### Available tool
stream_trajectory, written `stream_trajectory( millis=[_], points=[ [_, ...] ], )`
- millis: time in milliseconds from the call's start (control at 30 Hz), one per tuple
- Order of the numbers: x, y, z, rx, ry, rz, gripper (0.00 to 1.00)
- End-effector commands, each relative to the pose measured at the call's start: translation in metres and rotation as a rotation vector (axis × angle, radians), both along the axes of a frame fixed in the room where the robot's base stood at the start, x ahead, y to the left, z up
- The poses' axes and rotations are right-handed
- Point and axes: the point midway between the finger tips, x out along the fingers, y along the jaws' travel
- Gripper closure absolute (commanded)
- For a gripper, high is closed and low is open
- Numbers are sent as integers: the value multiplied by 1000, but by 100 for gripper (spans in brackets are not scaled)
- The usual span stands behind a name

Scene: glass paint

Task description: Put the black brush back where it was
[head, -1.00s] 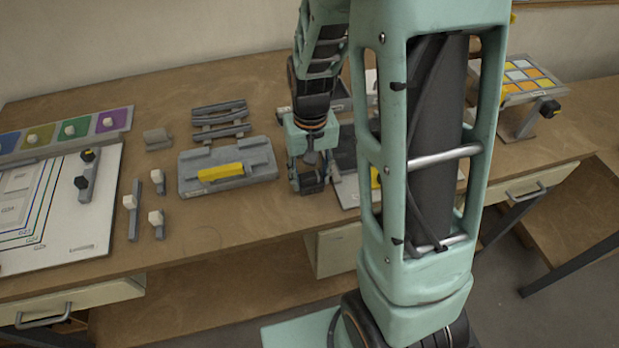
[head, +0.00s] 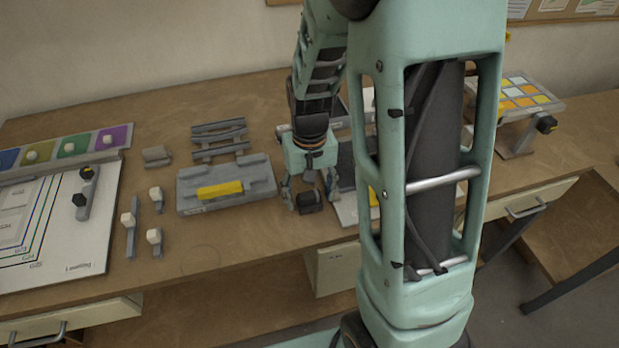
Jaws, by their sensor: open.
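My gripper (head: 309,193) is open, low over the table's front edge, just right of the grey holder. A small dark, rounded thing (head: 310,203) shows between or just below its fingers; I cannot tell whether it is the black brush or whether the fingers touch it. The grey holder (head: 259,195) carries a yellow block (head: 220,189). A grey piece with two black knobs (head: 82,201) lies on the white drawing board (head: 90,258) at the left. No other thing is clearly the black brush. My arm hides part of the table right of the gripper.
Several grey pieces with white knobs (head: 130,238) stand left of the holder. A tray with coloured fields (head: 110,137) lies at the back left. A grey rack (head: 220,139) lies behind the holder. A raised palette (head: 522,90) stands at the right.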

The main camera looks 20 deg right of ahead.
Motion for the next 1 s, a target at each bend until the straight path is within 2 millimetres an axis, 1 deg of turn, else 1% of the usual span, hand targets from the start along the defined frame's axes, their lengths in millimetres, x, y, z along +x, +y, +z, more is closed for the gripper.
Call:
stream_trajectory(
  millis=[167, 300, 400, 500, 600, 700, 1000],
  points=[
    [2, 0, 33, 1, -8, 1, 41],
    [2, 0, 66, 0, -8, 0, 41],
    [2, 0, 86, 1, -7, 0, 41],
    [2, 0, 101, 0, -6, 0, 41],
    [1, 0, 112, 0, -5, 0, 41],
    [1, 0, 117, 0, -3, 0, 41],
    [0, 0, 119, 0, -2, 0, 41]
  ],
)
